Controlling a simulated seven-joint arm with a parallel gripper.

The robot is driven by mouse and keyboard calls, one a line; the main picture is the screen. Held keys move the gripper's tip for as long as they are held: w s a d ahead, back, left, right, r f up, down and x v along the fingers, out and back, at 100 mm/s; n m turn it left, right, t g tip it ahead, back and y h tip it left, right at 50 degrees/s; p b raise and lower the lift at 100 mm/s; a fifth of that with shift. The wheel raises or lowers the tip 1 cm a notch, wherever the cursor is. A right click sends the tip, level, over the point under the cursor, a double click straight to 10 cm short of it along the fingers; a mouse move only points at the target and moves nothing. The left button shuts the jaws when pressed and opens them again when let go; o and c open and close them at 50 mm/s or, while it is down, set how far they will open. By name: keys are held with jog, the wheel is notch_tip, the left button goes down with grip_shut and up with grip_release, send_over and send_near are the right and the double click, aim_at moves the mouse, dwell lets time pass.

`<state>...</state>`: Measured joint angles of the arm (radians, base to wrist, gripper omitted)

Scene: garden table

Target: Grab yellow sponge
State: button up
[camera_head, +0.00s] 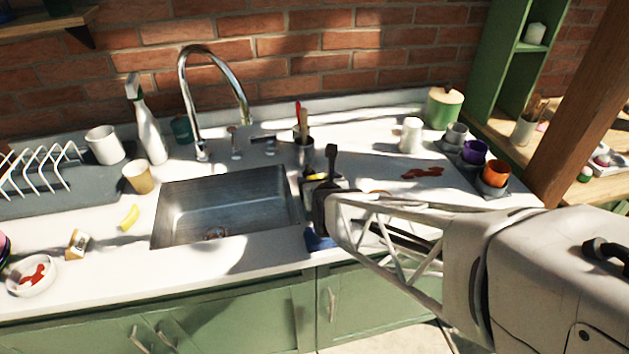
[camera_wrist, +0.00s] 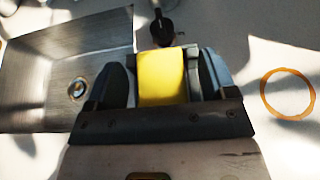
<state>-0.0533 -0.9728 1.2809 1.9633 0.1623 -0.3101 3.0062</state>
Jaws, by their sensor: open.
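The yellow sponge (camera_wrist: 162,78) is in the wrist view, lying between the two dark fingers of my gripper (camera_wrist: 160,88). The fingers are apart, one on either side of it; I cannot tell whether either touches it. In the head view only a thin yellow strip of the sponge (camera_head: 316,176) shows, beside the sink's right edge. My gripper (camera_head: 322,200) and arm hide the rest of it there.
The steel sink (camera_head: 225,205) is just left of my gripper. A utensil holder (camera_head: 304,150) stands behind it. An orange ring (camera_wrist: 288,94) lies to the right. A blue cloth-like item (camera_head: 319,240) is at the counter's front. Cups stand at the far right.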

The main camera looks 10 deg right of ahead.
jog(key=shift+w, duration=0.25)
dwell(0.4)
jog(key=c, duration=1)
